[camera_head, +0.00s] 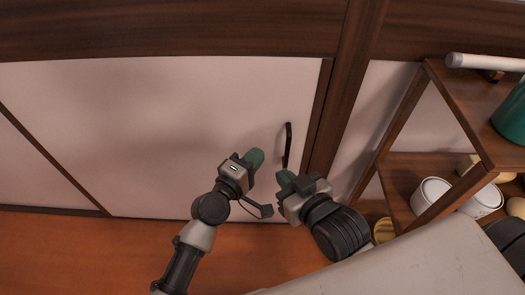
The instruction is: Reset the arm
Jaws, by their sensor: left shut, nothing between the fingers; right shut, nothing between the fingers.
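My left gripper (255,158) has green fingertips and is in the middle of the view, its arm coming up from the bottom left. Its fingers are closed with nothing between them. My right gripper (285,178) is just right of it and slightly lower, its arm coming from the bottom right. Its green fingers are also closed and empty. Both point toward a pale sliding door (160,120) with a dark vertical handle (288,146). The handle is near the two fingertips; I cannot tell whether either touches it.
A wooden shelf (455,100) stands at the right, with white containers (430,194), a green object (513,118) and a white cylinder (482,63). A dark wooden post (346,90) is right of the door. Brown floor (90,250) is clear at the lower left.

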